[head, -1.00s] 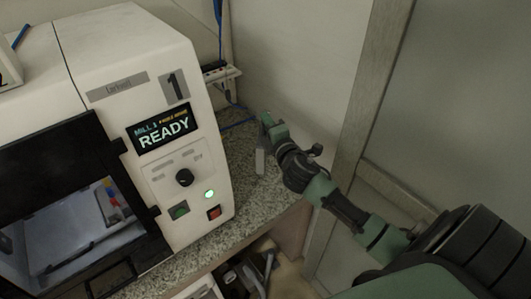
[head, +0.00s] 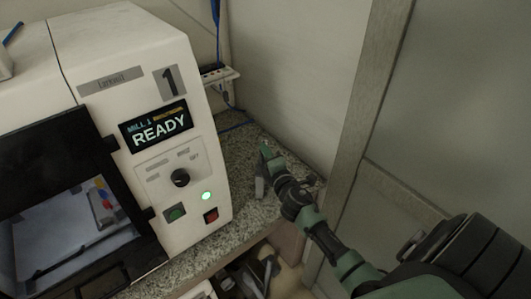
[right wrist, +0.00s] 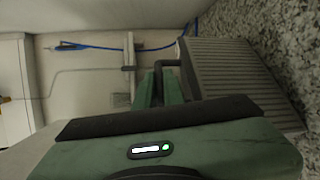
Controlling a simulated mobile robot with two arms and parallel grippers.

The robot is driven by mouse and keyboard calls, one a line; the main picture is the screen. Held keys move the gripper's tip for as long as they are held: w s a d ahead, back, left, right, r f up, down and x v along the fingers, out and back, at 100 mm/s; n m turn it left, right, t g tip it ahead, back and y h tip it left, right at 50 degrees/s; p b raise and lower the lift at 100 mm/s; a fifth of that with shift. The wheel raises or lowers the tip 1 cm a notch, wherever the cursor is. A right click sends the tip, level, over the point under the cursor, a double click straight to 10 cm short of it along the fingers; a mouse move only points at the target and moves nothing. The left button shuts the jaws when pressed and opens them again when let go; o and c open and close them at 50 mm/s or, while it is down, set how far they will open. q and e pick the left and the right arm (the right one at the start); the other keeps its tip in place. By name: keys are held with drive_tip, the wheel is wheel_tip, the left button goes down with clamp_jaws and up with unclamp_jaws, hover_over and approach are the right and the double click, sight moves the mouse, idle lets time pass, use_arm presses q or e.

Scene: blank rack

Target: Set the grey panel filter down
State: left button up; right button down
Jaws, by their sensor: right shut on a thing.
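The grey panel filter (right wrist: 238,72) is a ribbed flat panel with a dark handle, large in the right wrist view. In the head view it is a small grey slab (head: 260,187) hanging under my right gripper (head: 266,158), over the speckled counter to the right of the mill. My right gripper is shut on the filter's handle; its green fingers (right wrist: 160,88) also show in the right wrist view. The filter's lower edge is close to the counter; I cannot tell whether it touches. My left gripper is not in view.
The white mill (head: 140,60) marked 1, its screen reading READY, stands left of the filter. The granite counter (head: 238,152) has a narrow free strip beside it. A wall and frame post (head: 360,110) bound the right side.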

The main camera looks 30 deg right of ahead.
drive_tip(key=c, duration=1.5)
unclamp_jaws()
drive_tip(key=shift+f, duration=0.1)
drive_tip(key=b+v, duration=0.1)
drive_tip(key=v, duration=1.1)
drive_tip(key=shift+b, duration=0.3)
drive_tip(key=shift+s+d, duration=0.1)
